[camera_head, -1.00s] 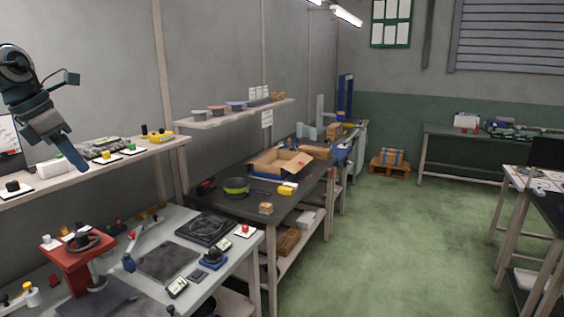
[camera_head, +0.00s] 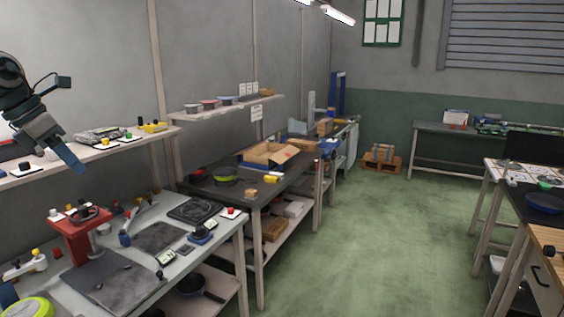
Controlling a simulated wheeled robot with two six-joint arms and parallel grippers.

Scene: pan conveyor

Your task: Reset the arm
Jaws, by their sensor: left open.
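My left gripper (camera_head: 72,160) hangs at the upper left, in front of the wall shelf, with its fingers pointing down and to the right. Its fingers overlap in this view, and nothing shows between them; it is open. The left arm comes in from the left edge. My right gripper is out of view.
Below stands a workbench with a red press (camera_head: 82,238), a dark plate (camera_head: 112,279) and several small devices. A dark table beyond holds an open cardboard box (camera_head: 268,155) and a green-rimmed pan (camera_head: 226,174). At right, a table holds a blue pan (camera_head: 545,203). The green floor (camera_head: 385,235) between is clear.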

